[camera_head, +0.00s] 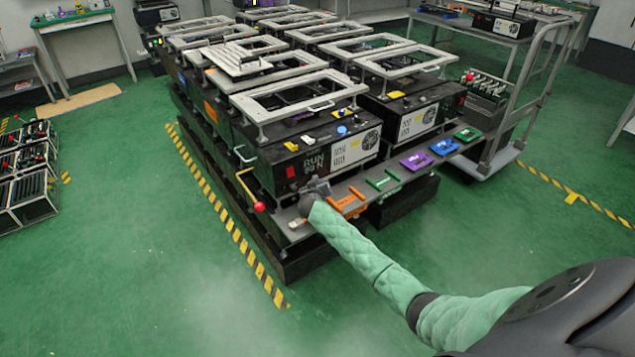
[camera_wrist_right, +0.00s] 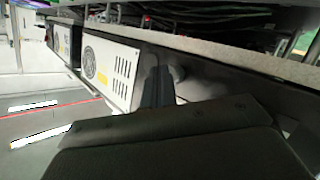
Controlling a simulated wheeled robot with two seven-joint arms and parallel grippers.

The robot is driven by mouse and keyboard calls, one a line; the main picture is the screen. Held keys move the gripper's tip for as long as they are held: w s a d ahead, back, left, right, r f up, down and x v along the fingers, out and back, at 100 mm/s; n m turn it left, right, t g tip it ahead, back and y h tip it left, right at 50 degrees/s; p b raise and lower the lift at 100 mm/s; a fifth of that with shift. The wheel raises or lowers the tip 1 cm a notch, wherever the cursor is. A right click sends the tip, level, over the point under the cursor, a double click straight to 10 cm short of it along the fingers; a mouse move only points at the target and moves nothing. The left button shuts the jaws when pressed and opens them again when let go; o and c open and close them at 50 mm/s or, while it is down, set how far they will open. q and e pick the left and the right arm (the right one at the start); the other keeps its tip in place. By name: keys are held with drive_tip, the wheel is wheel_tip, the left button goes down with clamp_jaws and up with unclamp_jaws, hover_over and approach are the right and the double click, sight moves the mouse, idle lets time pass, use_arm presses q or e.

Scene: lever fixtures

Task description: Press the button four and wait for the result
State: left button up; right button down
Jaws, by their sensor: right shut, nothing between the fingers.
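My right gripper (camera_head: 318,188) is at the front face of the nearest black machine, beside its lower front edge, seen small and partly hidden by its own wrist. It also shows in the right wrist view (camera_wrist_right: 157,85), with its fingers together and empty, close to a dark panel under a grey ledge. The nearest machine (camera_head: 313,163) has a red switch (camera_head: 291,171), a "RUN" label and a white fan panel (camera_head: 355,149). I cannot tell which control is button four. My left gripper is not in view.
A red-knobbed lever (camera_head: 258,206) stands left of my right gripper. Orange (camera_head: 350,205), green (camera_head: 383,184), purple (camera_head: 416,161) and blue (camera_head: 444,147) pieces line the front shelf. A trolley (camera_head: 490,165) stands at the right. The green floor in front is clear.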

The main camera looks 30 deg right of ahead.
drive_tip(key=shift+s, duration=0.9)
drive_tip(key=shift+s+d+p, duration=0.2)
drive_tip(key=shift+s+p, duration=0.65)
drive_tip(key=shift+s, duration=1.65)
